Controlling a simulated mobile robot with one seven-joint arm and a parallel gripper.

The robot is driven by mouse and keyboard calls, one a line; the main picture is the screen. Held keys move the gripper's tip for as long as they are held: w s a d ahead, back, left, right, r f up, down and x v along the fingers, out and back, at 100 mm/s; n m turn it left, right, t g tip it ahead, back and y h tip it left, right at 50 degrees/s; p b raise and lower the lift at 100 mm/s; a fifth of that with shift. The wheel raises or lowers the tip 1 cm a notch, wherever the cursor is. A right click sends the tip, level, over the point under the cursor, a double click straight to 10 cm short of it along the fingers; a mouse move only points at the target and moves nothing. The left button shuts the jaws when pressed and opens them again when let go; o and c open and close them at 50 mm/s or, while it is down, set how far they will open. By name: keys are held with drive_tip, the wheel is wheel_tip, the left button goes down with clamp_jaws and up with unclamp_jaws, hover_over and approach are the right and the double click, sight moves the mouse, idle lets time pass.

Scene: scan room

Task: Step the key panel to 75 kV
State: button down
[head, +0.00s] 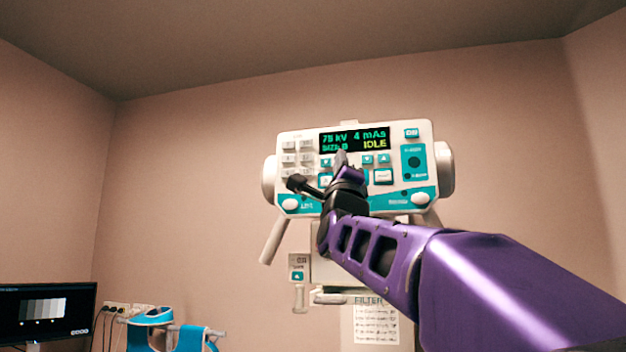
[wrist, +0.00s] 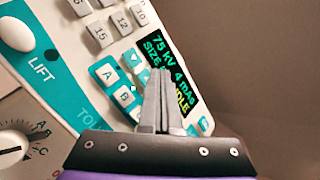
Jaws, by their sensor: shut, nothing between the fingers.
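The key panel (head: 296,191) is a white and teal unit mounted high on the wall side of the room. Its display (head: 353,139) reads 75 kV, 4 mAs, a size line partly hidden, and IDLE in yellow. The display also shows in the wrist view (wrist: 165,62), reading 75 kV. My gripper (head: 341,156) is shut and empty, its fingertips just in front of the panel below the display. In the wrist view the fingers (wrist: 160,75) cover the keys right of a teal down-arrow key (wrist: 131,58). I cannot tell whether the tips touch a key.
Grey number keys (head: 289,158) sit on the panel's left side. A handle (head: 271,241) hangs below left. A monitor (head: 45,312) stands at lower left.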

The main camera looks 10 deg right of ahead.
drive_tip(key=s+b, duration=0.1)
drive_tip(key=s+a, duration=0.1)
drive_tip(key=s, duration=0.1)
drive_tip(key=s+a+b, duration=0.1)
drive_tip(key=shift+s+b, duration=0.3)
drive_tip(key=shift+b, duration=0.05)
idle(0.7)
